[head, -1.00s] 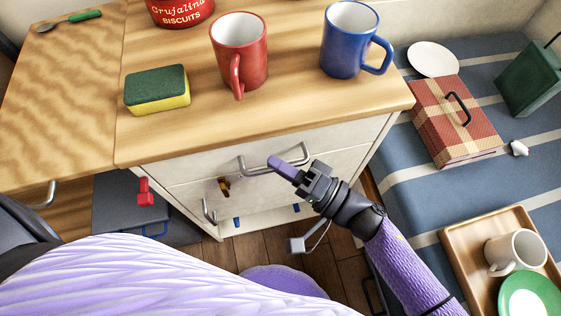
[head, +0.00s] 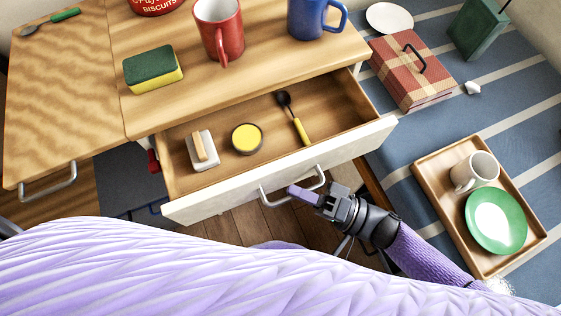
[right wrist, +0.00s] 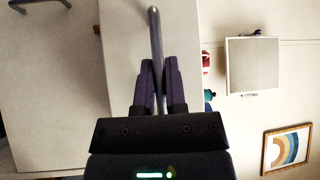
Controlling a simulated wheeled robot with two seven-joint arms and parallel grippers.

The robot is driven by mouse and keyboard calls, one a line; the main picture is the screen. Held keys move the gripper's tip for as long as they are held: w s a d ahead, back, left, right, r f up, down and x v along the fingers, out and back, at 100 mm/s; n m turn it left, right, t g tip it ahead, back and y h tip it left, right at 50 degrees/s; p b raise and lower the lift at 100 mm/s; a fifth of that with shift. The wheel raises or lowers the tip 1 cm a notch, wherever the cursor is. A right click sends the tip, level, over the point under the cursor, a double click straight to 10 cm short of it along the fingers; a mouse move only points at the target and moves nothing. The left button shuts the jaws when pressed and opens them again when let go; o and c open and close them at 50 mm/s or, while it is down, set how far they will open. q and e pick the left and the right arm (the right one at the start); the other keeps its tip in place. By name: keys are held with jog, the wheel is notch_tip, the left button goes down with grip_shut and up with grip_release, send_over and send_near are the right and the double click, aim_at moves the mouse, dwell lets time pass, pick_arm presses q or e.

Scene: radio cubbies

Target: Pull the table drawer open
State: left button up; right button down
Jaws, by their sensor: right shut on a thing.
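The table drawer (head: 350,148) is pulled well out, with its white front toward me and its inside showing in the head view. Its curved metal handle (head: 265,195) is at the middle of the front. My right gripper (head: 303,192) is shut on this handle. In the right wrist view the two fingers (right wrist: 159,75) close around the handle bar (right wrist: 154,28). My left gripper is not in view.
In the drawer lie a block on a white dish (head: 205,160), a round yellow tin (head: 246,138) and a dark spoon (head: 296,118). A sponge (head: 153,70), red mug (head: 219,30) and blue mug (head: 314,18) stand on top. A tray (head: 430,185) is at right.

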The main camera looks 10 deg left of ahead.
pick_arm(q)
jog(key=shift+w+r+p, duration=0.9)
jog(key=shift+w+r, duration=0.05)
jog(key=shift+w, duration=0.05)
pick_arm(e)
jog(key=s+d, duration=0.5)
jog(key=s, duration=0.2)
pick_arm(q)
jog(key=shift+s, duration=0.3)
pick_arm(e)
jog(key=shift+s, duration=0.1)
jog(key=c, duration=0.7)
grip_release()
pick_arm(q)
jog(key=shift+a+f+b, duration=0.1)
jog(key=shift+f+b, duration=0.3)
jog(key=shift+b, duration=0.05)
pick_arm(e)
jog(key=v, duration=0.9)
jog(key=shift+d, duration=0.45)
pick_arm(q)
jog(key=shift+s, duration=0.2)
pick_arm(e)
jog(key=shift+f, duration=0.1)
